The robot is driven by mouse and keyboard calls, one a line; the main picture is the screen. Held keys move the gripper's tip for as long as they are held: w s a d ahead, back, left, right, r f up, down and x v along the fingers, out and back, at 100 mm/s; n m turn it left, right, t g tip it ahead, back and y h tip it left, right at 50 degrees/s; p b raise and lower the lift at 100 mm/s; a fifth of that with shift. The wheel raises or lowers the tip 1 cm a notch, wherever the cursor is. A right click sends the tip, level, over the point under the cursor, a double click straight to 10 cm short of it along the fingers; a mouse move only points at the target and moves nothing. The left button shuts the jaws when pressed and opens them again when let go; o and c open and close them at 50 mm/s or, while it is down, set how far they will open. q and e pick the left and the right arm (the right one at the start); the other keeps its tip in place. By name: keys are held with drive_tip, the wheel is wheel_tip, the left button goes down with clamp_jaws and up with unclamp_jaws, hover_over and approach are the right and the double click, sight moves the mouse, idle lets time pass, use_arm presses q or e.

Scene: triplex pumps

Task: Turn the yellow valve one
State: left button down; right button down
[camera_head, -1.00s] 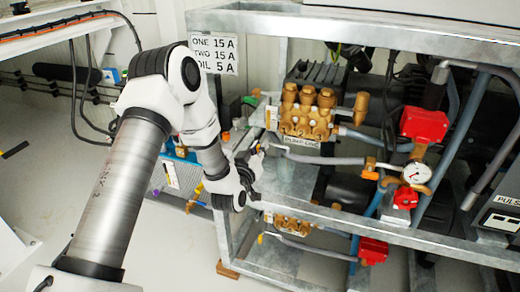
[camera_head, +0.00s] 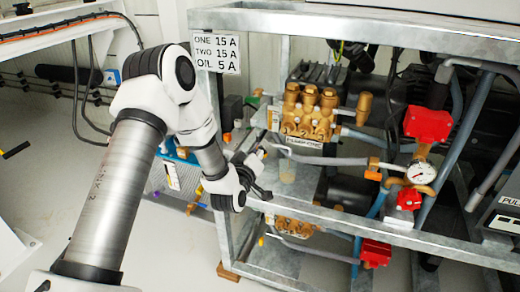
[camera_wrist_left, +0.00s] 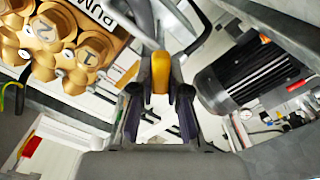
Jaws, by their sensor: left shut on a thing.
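The yellow valve handle (camera_wrist_left: 160,72) stands between the two dark fingers of my left gripper (camera_wrist_left: 157,97) in the left wrist view. The fingers are shut on it. In the head view my left gripper (camera_head: 256,172) is at the left front of the metal frame, just left of and below the brass pump labelled PUMP ONE (camera_head: 310,112). I cannot make out the held handle in that view, as the gripper hides it. My right gripper is not in view.
The galvanised frame (camera_head: 400,232) surrounds the pumps. A grey hose (camera_head: 325,159), a gauge (camera_head: 420,173) and red fittings (camera_head: 427,124) lie to the right. A second brass pump (camera_head: 294,226) sits below. A black motor (camera_wrist_left: 255,72) shows in the wrist view.

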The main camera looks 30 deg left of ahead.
use_arm(q)
drive_tip(key=c, duration=1.1)
unclamp_jaws()
drive_tip(key=shift+c, duration=0.2)
drive_tip(key=v, duration=1.2)
